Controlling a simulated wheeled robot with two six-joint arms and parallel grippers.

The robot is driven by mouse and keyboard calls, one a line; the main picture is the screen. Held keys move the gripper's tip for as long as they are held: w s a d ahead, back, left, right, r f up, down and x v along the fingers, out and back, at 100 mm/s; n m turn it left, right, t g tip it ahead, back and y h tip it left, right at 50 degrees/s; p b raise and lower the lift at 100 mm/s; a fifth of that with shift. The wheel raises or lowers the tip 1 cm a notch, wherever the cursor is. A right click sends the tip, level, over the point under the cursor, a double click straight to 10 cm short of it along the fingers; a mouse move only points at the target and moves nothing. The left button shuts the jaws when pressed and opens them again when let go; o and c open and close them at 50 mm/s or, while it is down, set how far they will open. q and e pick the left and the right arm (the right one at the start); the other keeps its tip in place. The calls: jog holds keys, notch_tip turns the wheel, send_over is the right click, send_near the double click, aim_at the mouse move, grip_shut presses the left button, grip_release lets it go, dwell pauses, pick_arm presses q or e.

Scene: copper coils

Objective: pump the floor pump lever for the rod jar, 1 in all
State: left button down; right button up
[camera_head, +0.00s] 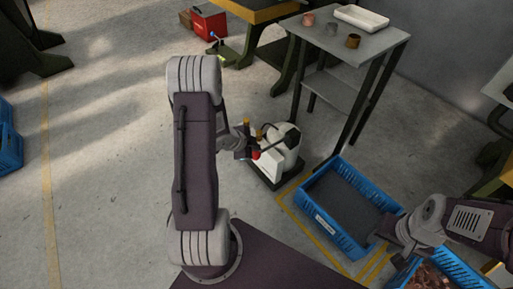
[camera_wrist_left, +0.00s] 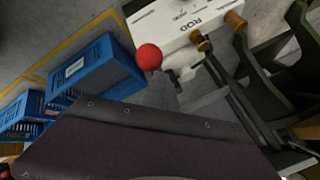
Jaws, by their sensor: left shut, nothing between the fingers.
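The floor pump (camera_head: 292,152) is a white unit on a dark base on the floor. In the left wrist view its white top (camera_wrist_left: 172,22) reads "ROD". A red ball knob (camera_wrist_left: 149,57) shows there, and in the head view it shows as a small red spot (camera_head: 256,155) beside the pump. My left gripper (camera_head: 246,146) is shut and empty, close to the red knob; whether it touches it I cannot tell. My right gripper (camera_head: 384,232) is partly seen above the blue crates; its fingers are not clear.
A blue crate (camera_head: 323,221) with a dark bottom stands right of the pump. Another blue crate (camera_head: 462,262) holds copper pieces. A grey table (camera_head: 335,42) behind carries cups and a white tray (camera_head: 362,17). A red box (camera_head: 209,23) is far back.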

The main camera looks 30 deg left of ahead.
pick_arm(q)
jog(key=shift+w+r+p, duration=0.1)
jog(key=shift+r+p, duration=0.55)
jog(key=shift+r, duration=0.15)
jog(key=r+p, duration=0.5)
jog(key=shift+w+d, duration=0.15)
jog(key=shift+w, duration=0.2)
